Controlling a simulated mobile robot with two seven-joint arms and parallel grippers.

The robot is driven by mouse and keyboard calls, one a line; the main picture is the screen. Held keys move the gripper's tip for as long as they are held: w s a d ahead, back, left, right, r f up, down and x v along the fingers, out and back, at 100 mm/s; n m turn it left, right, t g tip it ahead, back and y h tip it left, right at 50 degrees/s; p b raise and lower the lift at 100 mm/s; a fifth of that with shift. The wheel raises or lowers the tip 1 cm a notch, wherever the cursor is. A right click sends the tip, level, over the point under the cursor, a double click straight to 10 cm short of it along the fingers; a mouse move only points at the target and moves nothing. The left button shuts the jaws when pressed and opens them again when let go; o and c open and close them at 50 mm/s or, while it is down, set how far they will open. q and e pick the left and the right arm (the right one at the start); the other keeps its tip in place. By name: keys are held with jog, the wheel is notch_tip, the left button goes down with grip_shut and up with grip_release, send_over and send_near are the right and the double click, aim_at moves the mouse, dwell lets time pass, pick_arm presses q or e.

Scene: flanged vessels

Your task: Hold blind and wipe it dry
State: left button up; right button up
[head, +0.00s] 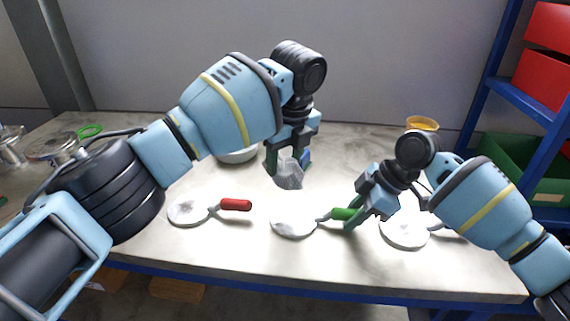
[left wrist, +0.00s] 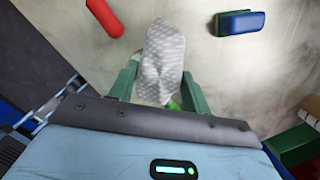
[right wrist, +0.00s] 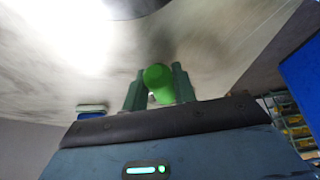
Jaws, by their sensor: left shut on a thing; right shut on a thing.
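The blind, a pale round disc (head: 292,223) with a green handle (head: 341,214), is at the middle front of the table. My right gripper (head: 355,208) is shut on the green handle, which shows end-on between its fingers in the right wrist view (right wrist: 158,80). My left gripper (head: 286,160) is shut on a grey patterned cloth (head: 288,177), which hangs above and behind the disc, apart from it in the head view. The cloth also fills the space between the fingers in the left wrist view (left wrist: 161,62). I cannot tell how far the disc is above the table.
A disc with a red handle (head: 236,204) lies to the left, another disc (head: 404,232) to the right, partly behind my right arm. Metal vessels (head: 50,145) stand far left.

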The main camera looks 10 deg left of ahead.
dwell(0.4)
jog(key=o, duration=0.9)
jog(key=shift+o, duration=0.2)
jog(key=v, duration=1.2)
pick_arm(q)
jog(key=shift+s, duration=0.1)
pick_arm(e)
jog(key=shift+s+f, duration=0.1)
